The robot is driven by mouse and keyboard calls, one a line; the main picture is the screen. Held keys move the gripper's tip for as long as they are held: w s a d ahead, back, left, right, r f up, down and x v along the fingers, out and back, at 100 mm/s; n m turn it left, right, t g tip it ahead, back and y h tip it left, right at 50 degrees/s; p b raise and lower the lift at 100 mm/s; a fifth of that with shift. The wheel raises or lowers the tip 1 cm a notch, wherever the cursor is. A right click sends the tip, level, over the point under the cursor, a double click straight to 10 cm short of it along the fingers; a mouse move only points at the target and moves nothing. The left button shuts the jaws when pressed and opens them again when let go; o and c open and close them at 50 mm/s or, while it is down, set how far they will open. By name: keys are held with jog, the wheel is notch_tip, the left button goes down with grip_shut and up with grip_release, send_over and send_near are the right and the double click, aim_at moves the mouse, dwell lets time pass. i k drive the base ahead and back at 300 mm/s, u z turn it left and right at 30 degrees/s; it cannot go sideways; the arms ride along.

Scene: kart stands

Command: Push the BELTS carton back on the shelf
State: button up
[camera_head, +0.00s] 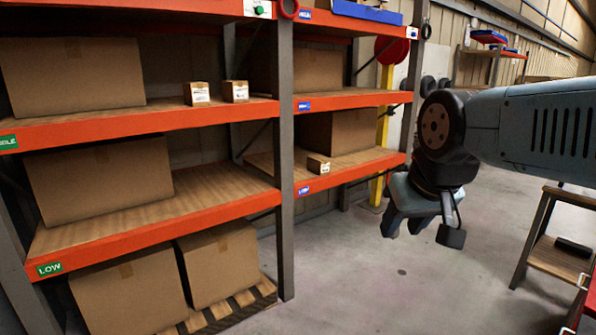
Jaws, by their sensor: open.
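Three small brown cartons with white labels are in view, and I cannot read BELTS on any of them. One small carton (319,165) sits on the middle board of the right rack bay, near its front edge. Two more, a left one (197,94) and a right one (236,91), stand near the front edge of the upper left shelf (150,118). My gripper (421,230) is open and empty, pointing down over the floor, right of the rack and apart from every carton.
Large cartons stand on the shelves, including one (340,132) behind the small right-bay carton. A grey upright (285,160) divides the bays. A pallet (235,307) with big boxes is below. A wooden-topped cart (560,260) stands at right. Floor (400,290) between is clear.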

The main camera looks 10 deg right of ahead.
aim_at(318, 165)
jog(key=k, duration=0.55)
jog(key=z, duration=0.15)
jog(key=i, duration=3.1)
jog(key=u, duration=0.5)
